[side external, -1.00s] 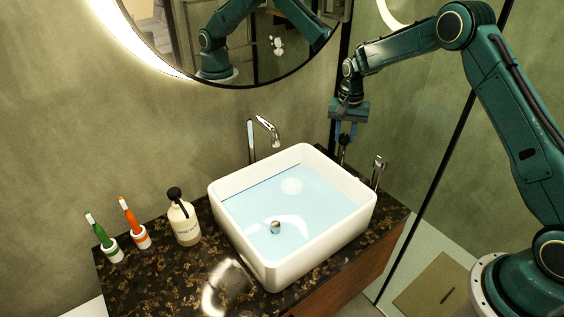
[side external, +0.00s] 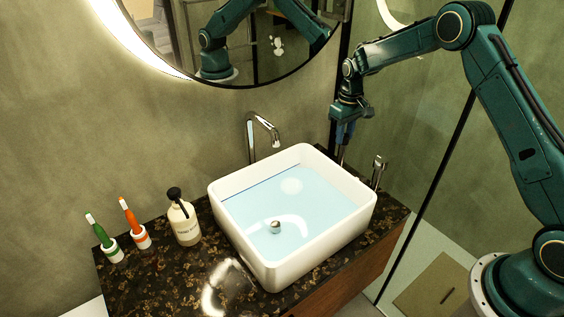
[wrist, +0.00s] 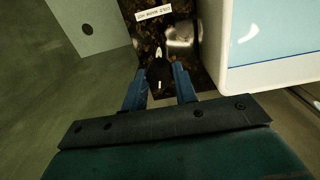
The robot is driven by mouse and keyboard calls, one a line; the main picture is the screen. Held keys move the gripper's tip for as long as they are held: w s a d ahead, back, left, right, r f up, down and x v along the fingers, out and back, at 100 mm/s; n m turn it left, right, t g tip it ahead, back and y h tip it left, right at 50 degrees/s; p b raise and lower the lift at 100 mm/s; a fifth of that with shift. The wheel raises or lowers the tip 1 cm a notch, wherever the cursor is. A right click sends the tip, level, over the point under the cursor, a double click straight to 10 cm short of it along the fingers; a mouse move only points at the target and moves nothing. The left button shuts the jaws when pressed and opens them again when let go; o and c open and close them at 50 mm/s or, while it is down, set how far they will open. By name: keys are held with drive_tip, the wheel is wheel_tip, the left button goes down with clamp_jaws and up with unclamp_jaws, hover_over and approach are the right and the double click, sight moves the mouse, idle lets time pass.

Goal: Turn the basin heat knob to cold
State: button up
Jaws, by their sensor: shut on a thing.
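The basin heat knob (wrist: 159,72) is a dark knob with a white pointer, seen in the wrist view between the two blue fingers of my gripper (wrist: 160,88). The fingers are shut on it from both sides. The pointer faces a small white label (wrist: 153,12), roughly toward its middle. The label's words are too small to read surely. In the side view my gripper (side external: 344,136) points down behind the basin's far right corner, and its fingers largely hide the knob.
The white basin (side external: 288,272) holds water and stands close beside my gripper. A chrome faucet (side external: 251,140) rises behind it, and a chrome fitting (side external: 378,170) stands to the right. A soap bottle (side external: 184,225) and two brush holders are at the left. A glass panel is nearby.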

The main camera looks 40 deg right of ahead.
sight(345, 136)
drive_tip(key=shift+n, duration=1.6)
drive_tip(key=o, duration=1)
wheel_tip(345, 136, up, 14)
drive_tip(key=shift+f, duration=0.1)
